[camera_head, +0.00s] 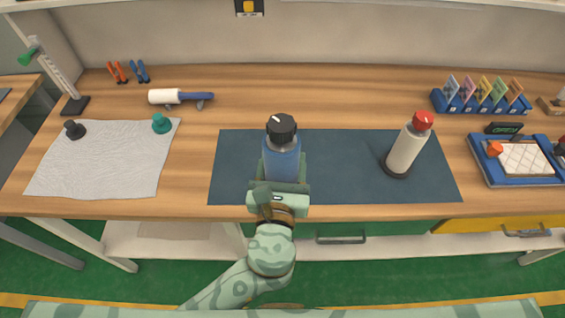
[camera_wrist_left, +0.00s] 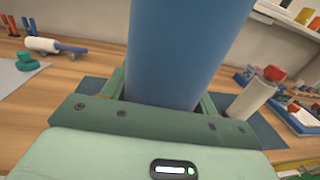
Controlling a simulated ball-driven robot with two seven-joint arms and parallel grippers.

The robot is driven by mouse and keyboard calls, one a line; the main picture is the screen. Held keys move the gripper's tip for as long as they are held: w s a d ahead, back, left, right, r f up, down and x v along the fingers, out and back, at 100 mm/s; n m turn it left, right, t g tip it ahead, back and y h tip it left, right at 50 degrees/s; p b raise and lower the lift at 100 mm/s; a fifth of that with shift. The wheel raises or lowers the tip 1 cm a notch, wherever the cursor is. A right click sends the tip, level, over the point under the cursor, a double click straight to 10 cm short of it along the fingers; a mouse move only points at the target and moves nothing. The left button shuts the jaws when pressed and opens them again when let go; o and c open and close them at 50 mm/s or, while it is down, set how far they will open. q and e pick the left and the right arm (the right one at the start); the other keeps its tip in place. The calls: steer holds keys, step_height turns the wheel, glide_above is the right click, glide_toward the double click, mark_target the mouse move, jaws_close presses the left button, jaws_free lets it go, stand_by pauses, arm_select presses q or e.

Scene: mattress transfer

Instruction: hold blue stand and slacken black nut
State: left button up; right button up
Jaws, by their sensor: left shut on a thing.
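The blue stand (camera_head: 281,162) is upright on the dark blue mat (camera_head: 335,150). The black nut (camera_head: 281,127), with a white mark on its top, sits on the stand's upper end. My left gripper (camera_head: 284,184) is shut on the stand from the front, its jaws on both sides of the lower body. In the left wrist view the blue stand (camera_wrist_left: 185,50) rises between the green jaws (camera_wrist_left: 160,112), and its top and the nut are out of frame. My right gripper is in neither view.
A white stand with a red nut (camera_head: 408,146) stands on the mat's right part. A grey cloth (camera_head: 105,160) at left bears a black knob (camera_head: 74,129) and a green knob (camera_head: 161,123). A lint roller (camera_head: 180,97) lies behind. A blue tray (camera_head: 515,160) is at right.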

arm_select(q)
steer(key=w, duration=1.3)
steer(key=shift+w+r, duration=0.15)
steer(key=shift+w, duration=0.15)
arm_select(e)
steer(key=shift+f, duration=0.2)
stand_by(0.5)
arm_select(q)
steer(key=shift+b, duration=0.35)
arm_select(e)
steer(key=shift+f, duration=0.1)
arm_select(q)
steer(key=shift+f+b, duration=0.3)
steer(key=shift+f, duration=0.2)
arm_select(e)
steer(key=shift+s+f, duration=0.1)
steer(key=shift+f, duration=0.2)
